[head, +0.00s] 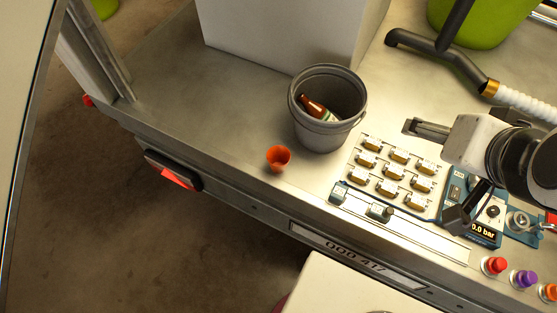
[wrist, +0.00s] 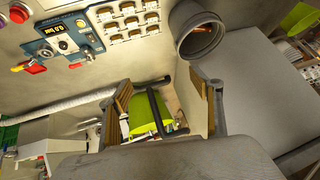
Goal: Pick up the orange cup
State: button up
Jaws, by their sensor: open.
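The orange cup (head: 278,157) stands upright on the metal trailer bed near its front edge, just left of the grey bucket, with its open mouth up. In the wrist view I cannot make out the cup. My gripper (head: 436,174) is at the right in the head view, above the valve panel and well to the right of the cup. In the wrist view my gripper (wrist: 163,94) has its two fingers spread wide with nothing between them.
The grey bucket (head: 316,135) holds a brown bottle (head: 316,107) and stands between cup and gripper. A valve block panel (head: 395,175) and a pressure display (head: 484,230) lie to the right. A large grey box (head: 285,35) stands behind. Bed left of the cup is clear.

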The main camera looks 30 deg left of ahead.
jog(key=w+a+t+y, duration=0.1)
jog(key=w+a, duration=0.2)
jog(key=a, duration=0.3)
jog(key=w+a+y, duration=0.1)
jog(key=w+a, duration=0.3)
jog(key=a, duration=0.2)
jog(key=w+a+f+m+t, duration=0.1)
jog(key=w+a+f, duration=0.1)
jog(key=a+f, duration=0.5)
jog(key=w+a+f+m+t, duration=0.1)
jog(key=w+a+f, duration=0.15)
jog(key=a, duration=0.75)
jog(key=n+t+h, duration=0.1)
jog(key=t+h, duration=0.1)
jog(key=t, duration=0.4)
send_over(276, 167)
jog(key=a, duration=0.4)
notch_tip(276, 167, down, 21)
jog(key=shift+s+d+f+n+t+y, duration=0.35)
jog(key=shift+s+d+f+n, duration=0.35)
jog(key=shift+s+d+f, duration=0.55)
jog(key=shift+s+d+f+n+t+y, duration=0.25)
jog(key=shift+s+d+f+n+t, duration=0.35)
jog(key=shift+s+d+f, duration=0.6)
jog(key=shift+w+d+f, duration=0.1)
jog(key=shift+w+f, duration=0.05)
jog(key=shift+w, duration=0.15)
